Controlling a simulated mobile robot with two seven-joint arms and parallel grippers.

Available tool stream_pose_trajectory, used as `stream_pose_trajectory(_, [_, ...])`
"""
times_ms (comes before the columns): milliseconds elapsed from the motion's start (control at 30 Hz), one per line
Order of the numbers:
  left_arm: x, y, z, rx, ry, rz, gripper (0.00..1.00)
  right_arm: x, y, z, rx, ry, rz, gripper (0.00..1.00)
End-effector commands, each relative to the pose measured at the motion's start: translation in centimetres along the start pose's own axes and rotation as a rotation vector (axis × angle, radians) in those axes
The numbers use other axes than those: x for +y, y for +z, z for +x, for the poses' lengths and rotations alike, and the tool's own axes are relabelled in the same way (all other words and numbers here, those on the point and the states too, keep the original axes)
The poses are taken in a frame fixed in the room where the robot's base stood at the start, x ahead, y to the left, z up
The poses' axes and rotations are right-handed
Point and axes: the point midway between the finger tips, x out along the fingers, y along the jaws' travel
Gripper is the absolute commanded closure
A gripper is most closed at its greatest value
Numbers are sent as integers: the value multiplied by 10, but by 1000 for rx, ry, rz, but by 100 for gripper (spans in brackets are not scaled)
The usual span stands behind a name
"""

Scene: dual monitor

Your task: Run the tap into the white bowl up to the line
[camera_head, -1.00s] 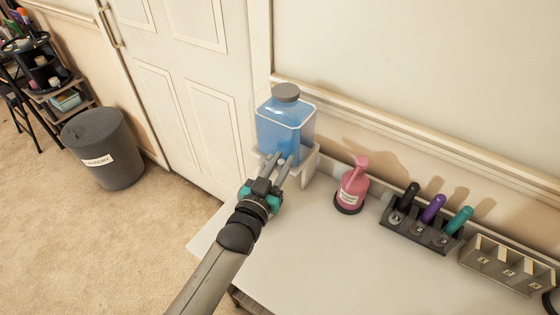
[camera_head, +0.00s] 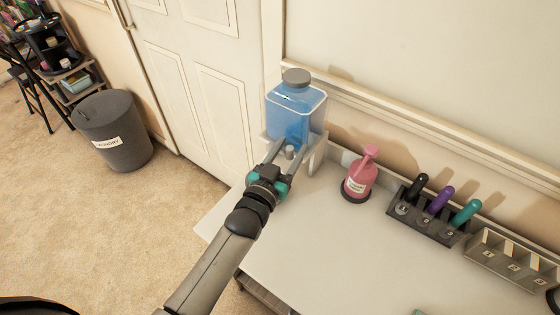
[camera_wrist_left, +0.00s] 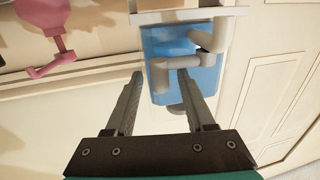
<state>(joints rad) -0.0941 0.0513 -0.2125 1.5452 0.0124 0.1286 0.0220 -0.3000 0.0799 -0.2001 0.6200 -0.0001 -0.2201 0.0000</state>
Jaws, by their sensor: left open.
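A clear dispenser of blue liquid (camera_head: 296,108) with a grey cap stands on a white stand at the table's back left corner. Its grey tap (camera_head: 290,152) shows low on its front, and the wrist view shows the bent tap (camera_wrist_left: 180,63) against the blue tank (camera_wrist_left: 160,45). My left gripper (camera_head: 287,155) is open at the tap. In the wrist view, the tap's end lies between the fingertips (camera_wrist_left: 161,76), with a gap visible on the left; contact on the right cannot be told. I see no white bowl or fill line. My right gripper is not in view.
A pink pump bottle (camera_head: 359,176) stands right of the dispenser, also in the wrist view (camera_wrist_left: 58,22). A dark rack (camera_head: 428,224) with black, purple and teal items and a pale numbered rack (camera_head: 510,258) follow. The table's middle (camera_head: 330,250) is clear. A laundry bin (camera_head: 112,130) stands on the floor.

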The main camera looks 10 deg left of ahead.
Motion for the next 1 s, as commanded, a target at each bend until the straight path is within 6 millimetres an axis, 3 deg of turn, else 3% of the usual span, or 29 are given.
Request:
stream_pose_trajectory(167, [0, 0, -20, -2, 0, 1, 46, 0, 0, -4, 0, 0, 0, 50])
stream_pose_trajectory(700, [0, 0, -119, -3, 0, 0, 46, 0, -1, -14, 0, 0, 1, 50])
stream_pose_trajectory(1000, [0, 0, -147, 0, 0, 0, 46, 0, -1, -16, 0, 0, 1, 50])
